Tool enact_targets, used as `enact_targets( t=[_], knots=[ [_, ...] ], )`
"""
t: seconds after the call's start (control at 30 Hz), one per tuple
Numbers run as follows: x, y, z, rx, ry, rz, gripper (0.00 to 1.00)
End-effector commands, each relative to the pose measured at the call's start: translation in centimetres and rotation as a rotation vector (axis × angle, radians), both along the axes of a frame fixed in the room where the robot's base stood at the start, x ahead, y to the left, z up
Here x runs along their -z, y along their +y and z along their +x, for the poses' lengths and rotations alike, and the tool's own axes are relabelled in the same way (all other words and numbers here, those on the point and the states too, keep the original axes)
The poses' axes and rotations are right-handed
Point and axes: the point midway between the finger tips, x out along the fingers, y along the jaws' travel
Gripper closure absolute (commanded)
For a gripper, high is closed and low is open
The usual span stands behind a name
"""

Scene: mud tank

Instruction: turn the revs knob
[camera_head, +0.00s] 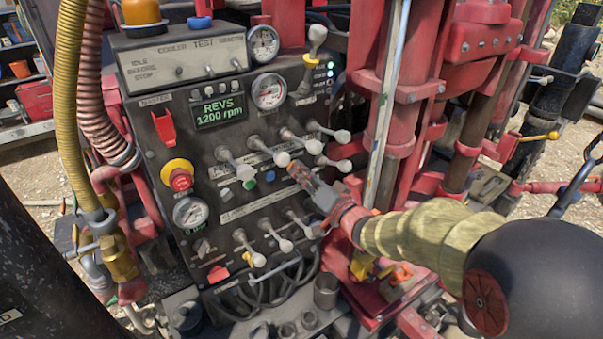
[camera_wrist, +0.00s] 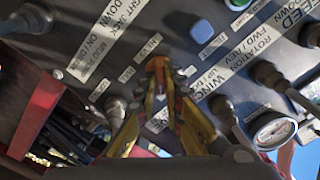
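The green-lit display (camera_head: 219,112) on the dark control panel (camera_head: 215,150) reads "REVS 1200 rpm". A small dark rotary knob (camera_head: 202,247) sits low on the panel's left side. Its label is too small to read, so I cannot tell whether it is the revs knob. My gripper (camera_head: 294,169) points at the middle right of the panel, among the levers and well right of this knob. In the wrist view my gripper (camera_wrist: 159,68) has its fingertips together in front of the labelled panel face.
Several white-tipped levers (camera_head: 282,158) stick out around my gripper. A yellow-and-red stop button (camera_head: 178,174), a red switch cover (camera_head: 163,127) and gauges (camera_head: 190,212) are on the left. Hoses (camera_head: 75,110) run left of the panel; red rig columns (camera_head: 415,90) stand right.

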Motion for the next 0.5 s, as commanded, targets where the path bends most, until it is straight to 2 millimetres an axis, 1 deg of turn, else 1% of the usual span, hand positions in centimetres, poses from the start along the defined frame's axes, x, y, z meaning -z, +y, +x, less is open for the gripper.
enact_targets(
  t=[0.03,0.27,0.5],
  knots=[
    [0.01,-0.01,0.01,0.0,0.0,0.0,0.87],
    [0.0,0.01,-0.01,0.0,-0.001,-0.001,0.74],
    [0.0,0.02,-0.02,-0.001,0.0,-0.001,0.73]
  ],
)
